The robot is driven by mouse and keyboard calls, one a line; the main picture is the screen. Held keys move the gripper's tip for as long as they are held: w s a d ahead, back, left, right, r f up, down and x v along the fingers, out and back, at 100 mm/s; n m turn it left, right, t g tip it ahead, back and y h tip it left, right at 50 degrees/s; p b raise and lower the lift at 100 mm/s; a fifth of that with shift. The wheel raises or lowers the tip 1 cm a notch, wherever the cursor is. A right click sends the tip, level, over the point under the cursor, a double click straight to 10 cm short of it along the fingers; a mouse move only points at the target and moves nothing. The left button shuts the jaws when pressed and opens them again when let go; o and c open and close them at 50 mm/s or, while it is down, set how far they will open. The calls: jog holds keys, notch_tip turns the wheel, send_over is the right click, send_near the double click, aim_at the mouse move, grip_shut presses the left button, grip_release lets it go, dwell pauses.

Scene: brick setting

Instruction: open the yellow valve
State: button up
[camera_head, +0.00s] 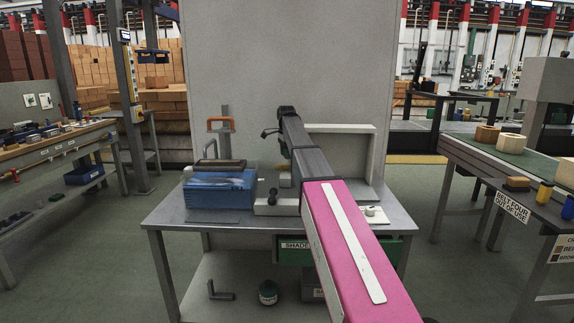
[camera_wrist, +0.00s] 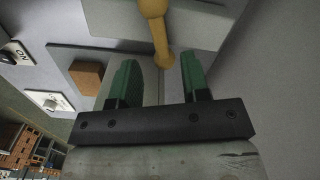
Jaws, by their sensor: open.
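A yellow valve handle (camera_wrist: 158,32) enters the wrist view from the top. It is a bar with a rounded upper part, and its lower end reaches into the gap between my fingertips. My gripper (camera_wrist: 158,60) has two green fingers spread apart, one on each side of the handle's end. Neither finger visibly touches it. The rest of the valve is outside the wrist view. In the head view I cannot make out the valve, and my pink and dark arm covers the middle of the bench.
A brownish block (camera_wrist: 88,77) and a white switch plate (camera_wrist: 48,100) lie left of my fingers in the wrist view. In the head view, a blue crate (camera_head: 222,192) stands on the grey bench (camera_head: 172,216). A tall grey panel (camera_head: 255,60) rises behind.

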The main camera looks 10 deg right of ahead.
aim_at(286, 166)
jog(key=shift+f, duration=2.6)
grip_shut()
